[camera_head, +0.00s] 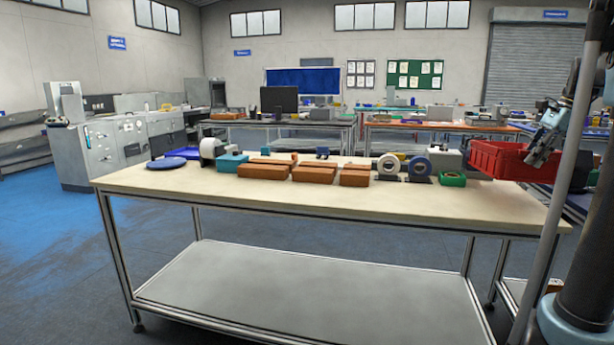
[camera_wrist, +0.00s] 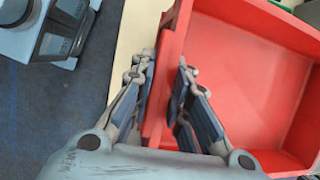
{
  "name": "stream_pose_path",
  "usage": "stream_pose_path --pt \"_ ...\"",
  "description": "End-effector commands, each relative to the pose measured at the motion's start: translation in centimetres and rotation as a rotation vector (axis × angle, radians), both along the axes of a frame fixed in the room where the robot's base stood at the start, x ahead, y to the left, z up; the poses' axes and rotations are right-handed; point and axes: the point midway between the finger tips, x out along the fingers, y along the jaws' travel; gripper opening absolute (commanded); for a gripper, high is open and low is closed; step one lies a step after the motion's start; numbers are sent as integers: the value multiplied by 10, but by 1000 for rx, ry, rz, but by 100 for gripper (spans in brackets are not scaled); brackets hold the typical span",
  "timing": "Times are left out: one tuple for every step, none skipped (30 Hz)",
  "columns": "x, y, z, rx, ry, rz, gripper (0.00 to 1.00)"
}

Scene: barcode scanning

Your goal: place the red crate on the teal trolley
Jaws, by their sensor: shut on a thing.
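The red crate (camera_head: 492,160) is at the right end of the workbench in the head view, level or nearly so. It looks empty in the wrist view (camera_wrist: 245,75). My gripper (camera_head: 545,150) is at the crate's right side. In the wrist view its two fingers (camera_wrist: 168,65) straddle the crate's wall, one outside and one inside, and are shut on it. I cannot tell whether the crate rests on the bench or hangs just above it. I cannot make out a teal trolley in either view.
The workbench (camera_head: 330,210) carries brown boxes (camera_head: 315,173), tape rolls (camera_head: 420,167), a green tray (camera_head: 452,180) and a blue disc (camera_head: 166,163). Its front strip is clear. A lower shelf (camera_head: 300,290) is empty. More benches stand behind. Open blue-grey floor (camera_head: 50,240) lies at left.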

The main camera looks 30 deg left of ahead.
Motion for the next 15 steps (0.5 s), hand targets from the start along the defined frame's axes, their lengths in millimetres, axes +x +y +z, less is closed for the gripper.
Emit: stream_pose_path --pt "0 2 0 0 0 3 0" --pt "0 3 0 0 -1 4 0" --pt "0 4 0 1 -1 5 0" --pt "0 4 0 1 -1 5 0" --pt "0 5 0 0 -3 6 0" --pt "0 5 0 2 -9 7 0" --pt "0 5 0 3 -17 7 0" --pt "0 6 0 4 -26 7 0" --pt "-1 6 0 5 -41 8 0" --pt "0 6 0 6 -54 11 0" --pt "0 6 0 7 -67 12 0" --pt "0 6 0 9 -79 12 0" --pt "0 6 0 9 -85 13 0" --pt "0 6 0 9 -88 13 0" --pt "1 7 0 9 -89 13 0"
